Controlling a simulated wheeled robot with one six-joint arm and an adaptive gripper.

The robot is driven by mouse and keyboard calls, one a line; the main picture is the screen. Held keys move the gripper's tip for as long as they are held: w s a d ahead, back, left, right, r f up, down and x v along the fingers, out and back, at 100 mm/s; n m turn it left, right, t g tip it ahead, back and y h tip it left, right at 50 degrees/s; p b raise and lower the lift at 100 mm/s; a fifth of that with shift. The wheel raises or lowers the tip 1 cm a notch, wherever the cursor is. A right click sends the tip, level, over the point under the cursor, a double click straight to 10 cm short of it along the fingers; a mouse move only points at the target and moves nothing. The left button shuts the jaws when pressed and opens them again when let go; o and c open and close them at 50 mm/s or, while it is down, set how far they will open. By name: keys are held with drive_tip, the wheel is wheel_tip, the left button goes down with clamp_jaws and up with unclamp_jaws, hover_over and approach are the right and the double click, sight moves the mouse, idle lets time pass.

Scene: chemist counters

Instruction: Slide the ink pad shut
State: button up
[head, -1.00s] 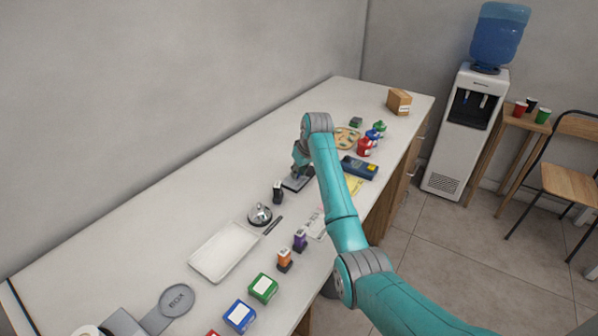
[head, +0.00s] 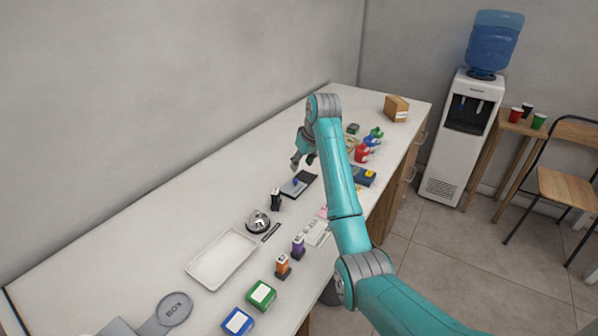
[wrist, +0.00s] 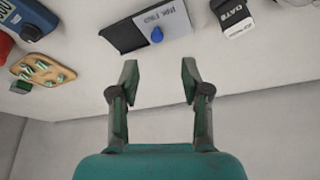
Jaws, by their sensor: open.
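The ink pad (head: 306,179) lies on the white counter, and in the wrist view it shows as a grey lid (wrist: 172,17) lettered "INK PAD" beside a bare black part (wrist: 124,36). The lid covers only part of it, so it stands open. A blue knob (wrist: 156,35) sits at the lid's edge; it also shows in the head view (head: 296,182). My gripper (head: 302,161) is above the counter just behind the pad, empty. In the wrist view my gripper's fingers (wrist: 159,73) are spread apart, clear of the pad and knob.
A black date stamp (wrist: 237,20) stands near the pad, with a bell (head: 258,222) and white tray (head: 222,258) farther along. The counter toward the wall is clear.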

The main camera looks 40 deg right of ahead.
drive_tip(key=v, duration=0.2)
drive_tip(key=shift+s+r, duration=0.15)
drive_tip(key=shift+r, duration=0.1)
idle(0.5)
